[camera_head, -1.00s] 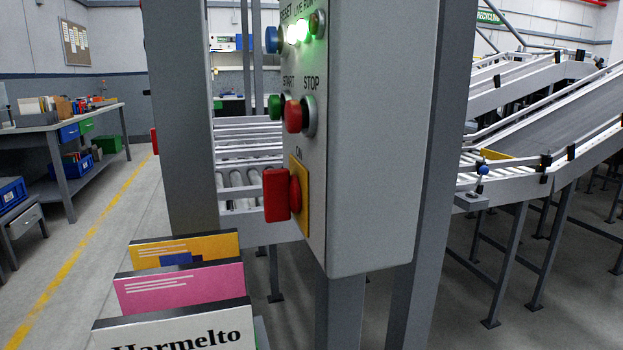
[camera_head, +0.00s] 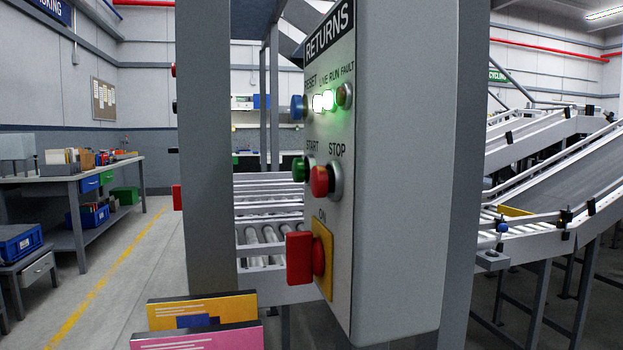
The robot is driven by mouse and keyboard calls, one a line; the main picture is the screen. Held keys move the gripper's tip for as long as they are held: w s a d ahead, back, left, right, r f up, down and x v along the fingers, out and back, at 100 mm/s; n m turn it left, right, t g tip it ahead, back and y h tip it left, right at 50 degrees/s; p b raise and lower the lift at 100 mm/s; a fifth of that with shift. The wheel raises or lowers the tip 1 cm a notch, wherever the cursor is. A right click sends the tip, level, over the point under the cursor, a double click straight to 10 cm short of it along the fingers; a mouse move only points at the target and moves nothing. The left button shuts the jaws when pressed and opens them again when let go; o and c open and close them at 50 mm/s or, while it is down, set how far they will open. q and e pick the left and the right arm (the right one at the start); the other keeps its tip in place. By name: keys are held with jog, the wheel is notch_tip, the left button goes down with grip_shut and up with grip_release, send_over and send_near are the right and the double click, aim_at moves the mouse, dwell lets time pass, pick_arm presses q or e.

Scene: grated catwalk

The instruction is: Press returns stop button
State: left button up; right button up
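A grey control box (camera_head: 400,200) labelled RETURNS fills the middle of the head view, seen at a slant. Its red stop button (camera_head: 320,181) sits under the word STOP, right of the green start button (camera_head: 299,169). Above are a blue reset button (camera_head: 298,107), two lit lamps (camera_head: 324,101) under LIVE and RUN, and a dark red fault lamp (camera_head: 344,95). Lower down, a red knob (camera_head: 319,256) sits on a yellow plate marked ON, with a red block (camera_head: 299,258) beside it. Neither of my grippers is in view.
Grey posts (camera_head: 207,140) stand on both sides of the box. Roller conveyor (camera_head: 265,235) runs behind it, and a belt conveyor (camera_head: 560,180) is at the right. Open floor (camera_head: 130,260) lies left, with a workbench (camera_head: 60,185) beyond.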

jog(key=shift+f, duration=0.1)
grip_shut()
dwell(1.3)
